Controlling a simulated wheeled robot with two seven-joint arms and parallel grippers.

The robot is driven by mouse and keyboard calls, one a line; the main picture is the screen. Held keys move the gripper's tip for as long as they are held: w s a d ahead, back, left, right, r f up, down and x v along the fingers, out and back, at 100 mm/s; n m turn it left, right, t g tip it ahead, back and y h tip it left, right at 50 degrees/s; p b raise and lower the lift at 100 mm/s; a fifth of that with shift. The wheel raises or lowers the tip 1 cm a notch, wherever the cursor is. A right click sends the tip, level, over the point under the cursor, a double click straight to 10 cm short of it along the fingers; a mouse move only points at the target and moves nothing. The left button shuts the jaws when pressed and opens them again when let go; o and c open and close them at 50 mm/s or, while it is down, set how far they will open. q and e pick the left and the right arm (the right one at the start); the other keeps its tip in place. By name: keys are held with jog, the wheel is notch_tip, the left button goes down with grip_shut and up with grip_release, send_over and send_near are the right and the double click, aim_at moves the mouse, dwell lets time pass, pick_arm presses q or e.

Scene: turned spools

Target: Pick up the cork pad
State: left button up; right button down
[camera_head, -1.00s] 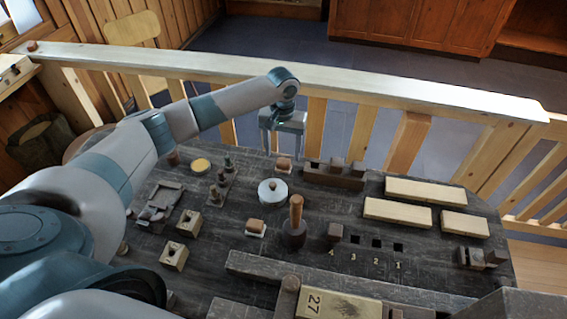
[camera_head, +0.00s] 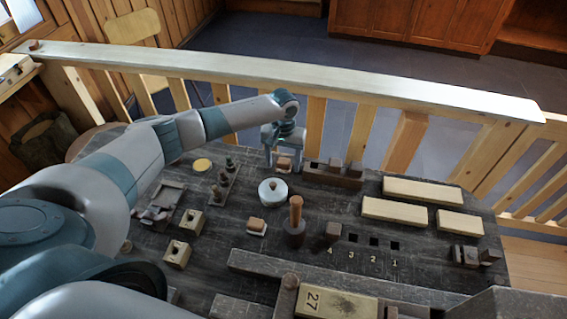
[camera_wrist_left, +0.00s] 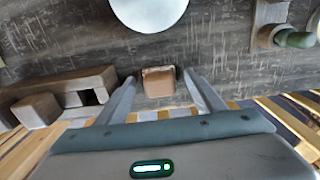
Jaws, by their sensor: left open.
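The cork pad (camera_head: 284,161) appears to be the small brown block on a pale base at the back of the dark table; it also shows in the left wrist view (camera_wrist_left: 158,82). My left gripper (camera_head: 282,165) is open, pointing down over it. In the left wrist view the two fingers (camera_wrist_left: 160,78) stand on either side of the block, with a gap visible on both sides. In the head view the fingers partly hide the block. My right gripper is not in view.
A white round lidded pot (camera_head: 272,191) stands just in front. A dark slotted wooden rack (camera_head: 333,179) is close on the right. A small stand with dark pegs (camera_head: 224,178) is on the left. A pale wooden railing (camera_head: 360,84) runs behind the table.

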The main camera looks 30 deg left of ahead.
aim_at(284, 160)
pick_arm(q)
jog(key=shift+c, duration=0.5)
jog(key=c, duration=1)
jog(key=shift+r+b, duration=0.5)
jog(key=shift+r, duration=0.3)
notch_tip(284, 160, up, 2)
jog(key=shift+r+b, duration=0.1)
jog(key=shift+b, duration=0.45)
jog(key=w+d+r+b, duration=0.1)
jog(key=w+d+r, duration=0.1)
jog(key=w, duration=0.1)
jog(key=w+d+r+b, duration=0.2)
jog(key=w, duration=0.1)
jog(key=w+d+r+b, duration=0.2)
jog(key=w+d+r, duration=0.1)
jog(key=shift+w+r, duration=0.1)
jog(key=shift+w, duration=0.05)
